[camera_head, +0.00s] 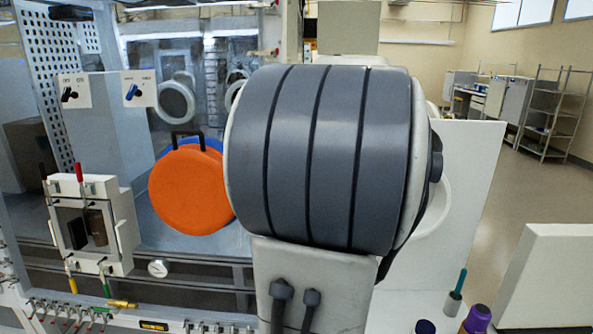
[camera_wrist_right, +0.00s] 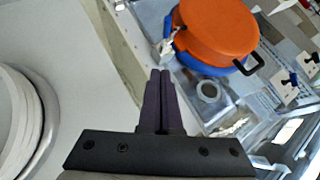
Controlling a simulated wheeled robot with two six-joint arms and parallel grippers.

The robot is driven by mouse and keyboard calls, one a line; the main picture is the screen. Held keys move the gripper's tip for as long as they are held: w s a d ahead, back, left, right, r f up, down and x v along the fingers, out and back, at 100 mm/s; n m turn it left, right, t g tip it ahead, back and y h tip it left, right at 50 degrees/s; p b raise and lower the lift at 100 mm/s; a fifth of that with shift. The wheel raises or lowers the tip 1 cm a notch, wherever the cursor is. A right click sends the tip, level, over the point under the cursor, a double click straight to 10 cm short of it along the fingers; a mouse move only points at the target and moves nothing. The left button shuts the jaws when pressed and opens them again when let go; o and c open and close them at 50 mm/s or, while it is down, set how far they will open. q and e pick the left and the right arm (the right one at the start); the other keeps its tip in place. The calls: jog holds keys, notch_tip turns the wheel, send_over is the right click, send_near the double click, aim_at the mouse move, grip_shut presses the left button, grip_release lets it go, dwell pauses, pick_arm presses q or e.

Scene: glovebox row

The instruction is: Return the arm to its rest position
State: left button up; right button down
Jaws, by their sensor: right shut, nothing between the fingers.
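My right gripper (camera_wrist_right: 160,75) shows in the right wrist view with its two dark fingers together and nothing between them. A pale flat surface lies to the left of the fingers. In the head view a large grey and white joint of my own arm fills the middle and hides much of the glovebox front; no gripper shows there. An orange round door (camera_head: 190,190) with a black handle stands on the glovebox front, left of my arm. In the right wrist view the orange door (camera_wrist_right: 215,28) is beyond the fingers, with a blue ring behind it. My left gripper is not in view.
A row of small valves and a gauge (camera_head: 158,268) run below. Purple-capped (camera_head: 477,319) and green-topped items stand at lower right. The floor (camera_head: 510,190) at right looks open, with a shelf rack (camera_head: 550,110) behind.

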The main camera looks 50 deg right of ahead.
jog(key=shift+s+r, duration=0.3)
jog(key=shift+s, duration=0.05)
jog(key=w+a+f+n+g+y, duration=0.2)
jog(key=a+f+n, duration=0.15)
jog(key=a, duration=0.65)
jog(key=w+a+f+n+g+y, duration=0.1)
jog(key=w+a+f+n+y, duration=0.2)
jog(key=a, duration=0.7)
jog(key=w+a+f+n+g+y, duration=0.1)
jog(key=a+f+n+g, duration=0.3)
jog(key=a, duration=0.7)
jog(key=s+a+f+n+g+h, duration=0.1)
jog(key=s+a+f+n, duration=0.4)
jog(key=s+a, duration=0.2)
jog(key=s+a+f+n+g+h, duration=0.1)
jog(key=s+a+f+n, duration=0.4)
jog(key=s+a, duration=0.3)
jog(key=s+f, duration=0.1)
jog(key=s, duration=0.2)
jog(key=shift+a+f, duration=0.2)
jog(key=shift+a, duration=0.1)
